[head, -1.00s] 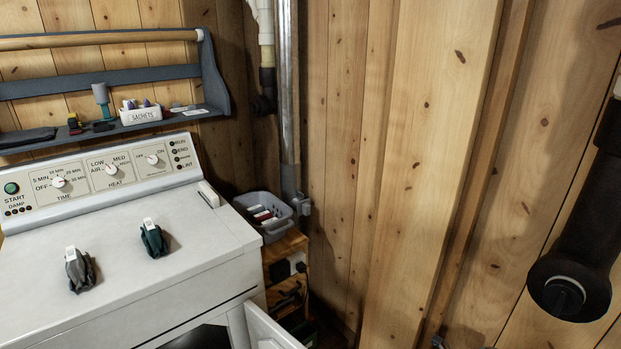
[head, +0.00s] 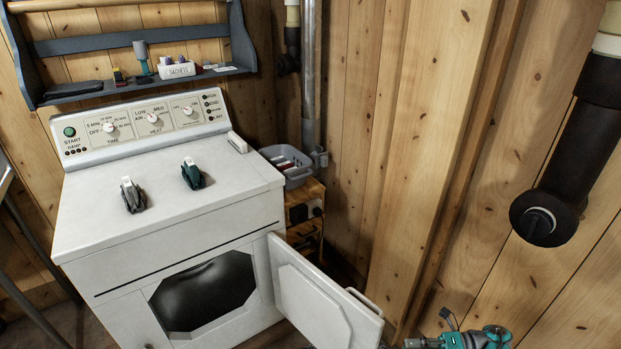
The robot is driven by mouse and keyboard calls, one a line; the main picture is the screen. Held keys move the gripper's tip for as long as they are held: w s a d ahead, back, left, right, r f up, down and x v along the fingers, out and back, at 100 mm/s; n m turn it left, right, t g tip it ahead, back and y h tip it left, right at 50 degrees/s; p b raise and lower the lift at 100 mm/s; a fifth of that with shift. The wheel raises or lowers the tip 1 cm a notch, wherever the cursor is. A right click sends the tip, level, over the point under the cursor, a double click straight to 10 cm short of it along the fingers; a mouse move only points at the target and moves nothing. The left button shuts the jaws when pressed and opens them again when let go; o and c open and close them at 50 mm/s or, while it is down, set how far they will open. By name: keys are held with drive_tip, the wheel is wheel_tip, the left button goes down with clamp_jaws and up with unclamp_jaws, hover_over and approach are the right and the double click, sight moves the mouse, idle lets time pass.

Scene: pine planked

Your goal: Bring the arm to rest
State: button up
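Part of my arm (head: 485,338), teal and grey, shows at the bottom right edge of the head view, to the right of the open dryer door. Most of the arm is cut off by the frame. A small dark piece just above it may belong to my gripper, but I cannot make out fingers or whether they are open or shut. I see nothing held there.
A white dryer (head: 165,200) stands at left, its door (head: 325,300) swung open toward my arm. Two clips (head: 192,175) (head: 132,197) lie on top. A grey basket (head: 290,168) sits on a wooden stand. A black pipe (head: 575,150) runs down the right wall.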

drive_tip(key=s+a+f+m+t+y, duration=0.1)
drive_tip(key=s+a+f+m+t, duration=0.25)
drive_tip(key=a+t, duration=0.45)
drive_tip(key=s+a+r+m+t+h, duration=0.25)
drive_tip(key=s+a+m+t, duration=0.25)
drive_tip(key=s+a+m, duration=0.25)
drive_tip(key=s+d+r+m+h, duration=0.2)
drive_tip(key=s+r+m+h, duration=0.3)
drive_tip(key=s+m, duration=0.3)
drive_tip(key=s+d+r+m+h, duration=0.2)
drive_tip(key=s+r+m+h, duration=0.3)
drive_tip(key=s, duration=0.8)
drive_tip(key=s+d+r+m+h, duration=0.2)
drive_tip(key=s+r+m+h, duration=0.3)
drive_tip(key=m, duration=0.8)
drive_tip(key=s+r, duration=0.3)
drive_tip(key=s, duration=0.2)
drive_tip(key=shift+s+d+r+t, duration=0.2)
drive_tip(key=shift+s+r+t, duration=0.1)
drive_tip(key=shift+r, duration=0.1)
